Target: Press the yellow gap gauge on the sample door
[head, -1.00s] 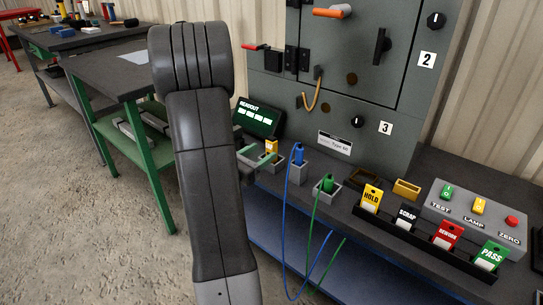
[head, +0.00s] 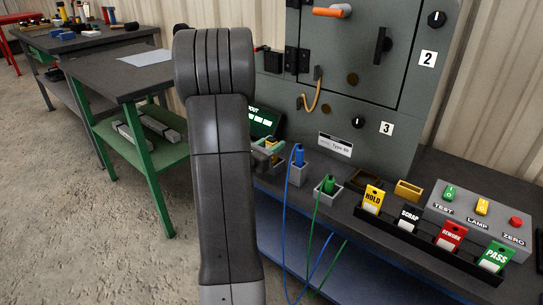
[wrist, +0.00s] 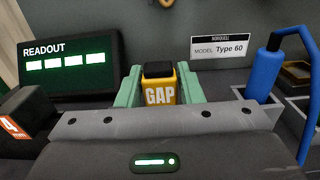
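The yellow gap gauge (wrist: 160,94), marked GAP with a black top, stands upright between the two green fingers of my gripper (wrist: 160,88) in the wrist view. The fingers are spread, one on each side of it and very close; I cannot tell whether they touch it. In the head view the gauge (head: 271,143) is a small yellow patch, partly hidden by my arm and fingers. The sample door (head: 350,45) is on the grey enclosure behind, with an orange-handled lever, a black handle and hinges at its left.
The readout box (wrist: 70,65) stands close left of the gauge. A blue plug (head: 299,157) and a green plug (head: 328,185) with trailing cables stand in holders to the right. Farther right are a tag rack (head: 405,246) and a button box (head: 480,215).

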